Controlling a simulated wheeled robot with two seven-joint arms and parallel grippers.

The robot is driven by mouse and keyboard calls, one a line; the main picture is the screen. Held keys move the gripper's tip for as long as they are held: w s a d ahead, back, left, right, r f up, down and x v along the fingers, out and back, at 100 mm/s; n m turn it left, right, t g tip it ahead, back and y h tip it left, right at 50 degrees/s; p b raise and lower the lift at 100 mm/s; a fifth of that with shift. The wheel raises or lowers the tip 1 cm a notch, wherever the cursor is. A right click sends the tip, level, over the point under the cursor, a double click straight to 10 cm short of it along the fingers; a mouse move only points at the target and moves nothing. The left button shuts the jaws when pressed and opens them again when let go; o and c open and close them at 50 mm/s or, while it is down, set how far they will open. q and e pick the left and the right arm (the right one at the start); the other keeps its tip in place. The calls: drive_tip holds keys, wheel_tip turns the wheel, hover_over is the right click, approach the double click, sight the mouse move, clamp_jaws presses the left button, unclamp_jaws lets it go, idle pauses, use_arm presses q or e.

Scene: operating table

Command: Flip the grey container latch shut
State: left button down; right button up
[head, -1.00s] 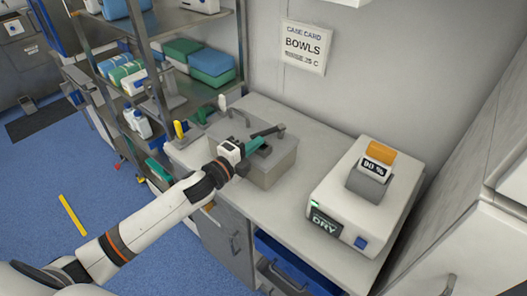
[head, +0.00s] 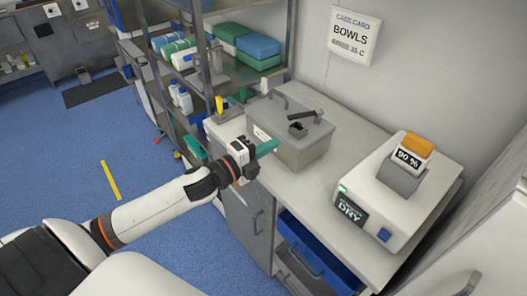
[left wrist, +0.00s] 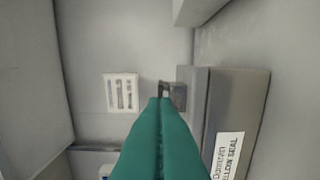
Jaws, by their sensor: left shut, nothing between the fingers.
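The grey container (head: 308,152) stands on the counter with its lid on; its wall also shows in the left wrist view (left wrist: 195,100). A dark latch lever (head: 305,115) lies across the top of the lid, beside a small dark catch (head: 298,130). I cannot tell whether the latch is engaged. My left gripper (head: 276,146), with green fingers, is shut and empty at the near left side of the container, below lid height. Its fingertips (left wrist: 160,99) show beside a dark fitting (left wrist: 173,94) in the left wrist view. My right gripper is not in view.
A white device (head: 385,205) with a "DRY" display stands to the right on the counter (head: 345,128). Shelving (head: 270,75) with green and blue boxes is behind left. A blue drawer (head: 310,250) is open below. A case card (head: 354,37) hangs on the wall.

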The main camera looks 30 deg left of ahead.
use_arm(q)
drive_tip(key=shift+s+a, duration=0.45)
drive_tip(key=shift+s, duration=0.1)
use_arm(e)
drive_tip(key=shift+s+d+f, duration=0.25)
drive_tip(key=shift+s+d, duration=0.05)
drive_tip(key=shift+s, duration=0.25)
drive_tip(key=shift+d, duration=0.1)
